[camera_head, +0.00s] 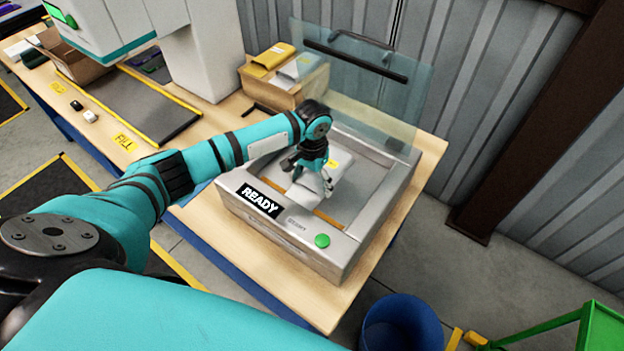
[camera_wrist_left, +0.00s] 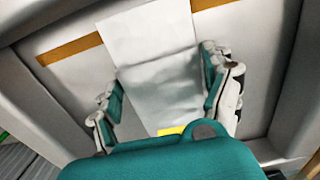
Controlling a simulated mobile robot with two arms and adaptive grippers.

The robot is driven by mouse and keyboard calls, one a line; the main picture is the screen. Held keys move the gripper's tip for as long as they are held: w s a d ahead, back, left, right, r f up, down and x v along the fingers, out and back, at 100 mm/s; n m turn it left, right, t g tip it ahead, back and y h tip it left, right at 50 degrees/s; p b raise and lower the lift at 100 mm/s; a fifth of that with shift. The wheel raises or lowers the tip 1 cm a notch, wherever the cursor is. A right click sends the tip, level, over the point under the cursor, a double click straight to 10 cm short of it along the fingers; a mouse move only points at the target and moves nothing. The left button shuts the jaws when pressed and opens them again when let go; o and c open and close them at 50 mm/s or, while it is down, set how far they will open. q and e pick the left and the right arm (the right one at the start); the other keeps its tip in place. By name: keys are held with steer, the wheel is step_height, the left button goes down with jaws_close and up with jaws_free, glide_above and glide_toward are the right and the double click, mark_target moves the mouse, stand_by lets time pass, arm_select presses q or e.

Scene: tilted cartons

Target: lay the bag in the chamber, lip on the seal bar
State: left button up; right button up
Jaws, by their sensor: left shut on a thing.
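The bag (camera_head: 303,201) is pale grey-white with a yellow label and lies within the open chamber of the sealing machine (camera_head: 290,238). My left gripper (camera_head: 311,181) is over the chamber and shut on the bag. In the left wrist view the bag (camera_wrist_left: 160,62) runs between the two fingers, and its flat white lip end crosses the orange-brown seal bar (camera_wrist_left: 70,49). In the head view the seal bar (camera_head: 328,219) shows on both sides of the bag. I cannot tell whether the lip touches the bar. My right gripper is not in view.
The clear lid (camera_head: 375,90) stands raised at the back. A carton (camera_head: 262,92) with yellow and grey packs stands behind the machine. A dark mat (camera_head: 140,108) lies left on the table. A blue bin (camera_head: 400,325) stands on the floor. A green button (camera_head: 322,241) sits at the machine's front.

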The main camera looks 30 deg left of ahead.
arm_select(q)
steer(key=o, duration=1)
steer(key=shift+c, duration=0.4)
step_height(320, 180, up, 7)
steer(key=p, duration=0.8)
steer(key=shift+r, duration=0.1)
steer(key=shift+r+p, duration=0.4)
steer(key=shift+r, duration=0.5)
steer(key=shift+f, duration=0.1)
